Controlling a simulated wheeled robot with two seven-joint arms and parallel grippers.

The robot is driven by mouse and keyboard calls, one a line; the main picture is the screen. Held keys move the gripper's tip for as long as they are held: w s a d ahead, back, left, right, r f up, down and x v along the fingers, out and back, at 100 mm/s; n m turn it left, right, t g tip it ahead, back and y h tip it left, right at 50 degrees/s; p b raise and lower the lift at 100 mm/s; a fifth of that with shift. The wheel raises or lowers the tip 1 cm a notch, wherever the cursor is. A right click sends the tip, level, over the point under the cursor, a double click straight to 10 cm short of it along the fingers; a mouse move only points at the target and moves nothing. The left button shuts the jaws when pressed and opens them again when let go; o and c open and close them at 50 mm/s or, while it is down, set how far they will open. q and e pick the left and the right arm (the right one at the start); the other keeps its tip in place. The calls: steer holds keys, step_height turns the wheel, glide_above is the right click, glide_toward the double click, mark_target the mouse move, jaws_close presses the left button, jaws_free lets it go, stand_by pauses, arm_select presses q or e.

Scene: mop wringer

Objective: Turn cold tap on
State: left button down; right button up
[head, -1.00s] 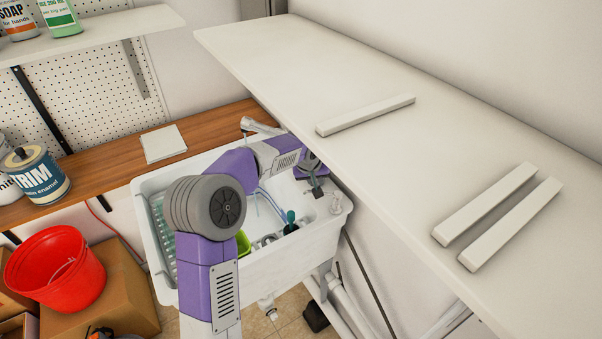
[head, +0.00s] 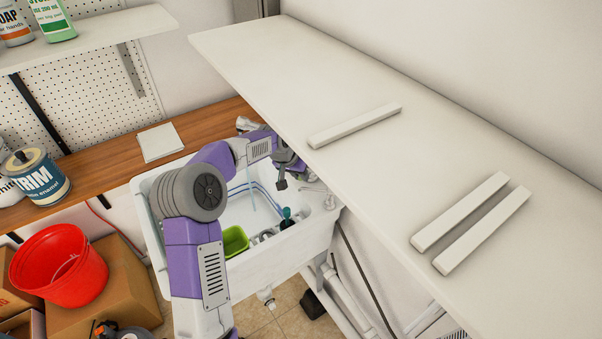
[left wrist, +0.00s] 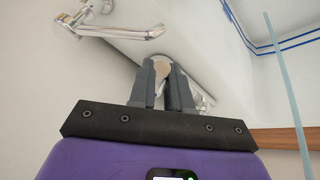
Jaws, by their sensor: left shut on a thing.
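The white sink (head: 325,228) stands below the shelf, partly hidden by my left arm. My left gripper (head: 282,184) is over the sink's back right side. In the left wrist view its fingers (left wrist: 164,78) are close together around a small pale, rounded piece (left wrist: 162,67), which looks like a tap handle; the fingers hide most of it. A chrome spout (left wrist: 125,33) lies beyond, at upper left, with more chrome to the right of the fingers. Whether the held handle is hot or cold I cannot tell. My right gripper is not in view.
A long white shelf (head: 300,75) overhangs the sink's right side close to my left gripper. A green container (head: 234,241) and a dark-teal-handled item (head: 287,215) are in the sink. A red bucket (head: 60,268) stands on a cardboard box at left.

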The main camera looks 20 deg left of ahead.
arm_select(q)
steer(key=c, duration=1.1)
jaws_free()
steer(key=shift+r, duration=0.1)
steer(key=v, duration=0.7)
steer(key=shift+s+r, duration=0.1)
steer(key=shift+r, duration=0.1)
